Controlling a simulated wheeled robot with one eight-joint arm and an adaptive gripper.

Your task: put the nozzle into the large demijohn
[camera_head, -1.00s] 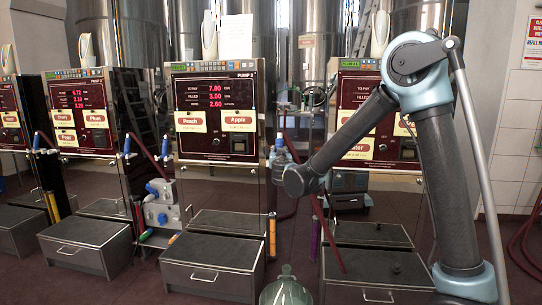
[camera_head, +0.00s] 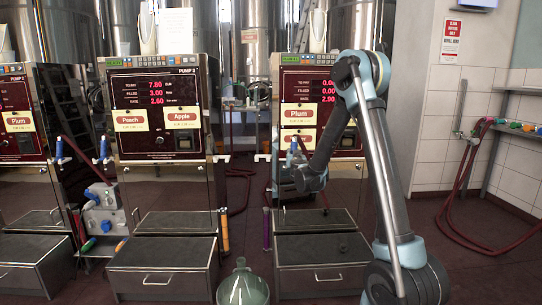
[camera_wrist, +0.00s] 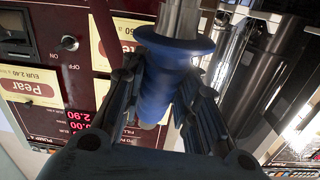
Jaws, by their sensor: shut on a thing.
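The nozzle (camera_wrist: 176,50) has a blue collar and body and a metal tube, which runs off the top edge of the wrist view. My gripper (camera_wrist: 160,105) is shut on the nozzle's blue body, a dark finger on each side. In the head view, my gripper (camera_head: 293,160) is at the end of my arm, in front of the right-hand pump, small and partly hidden by my arm. The demijohn (camera_head: 243,287), of greenish glass with a narrow neck, stands upright at the bottom edge, which cuts off its base. My gripper is above it and to its right, well apart.
The middle pump (camera_head: 160,110) and right-hand pump (camera_head: 310,95) have dark drawer boxes (camera_head: 162,268) in front. Yellow and purple tubes stand beside the boxes. Dark red hoses (camera_head: 462,170) hang at the right wall.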

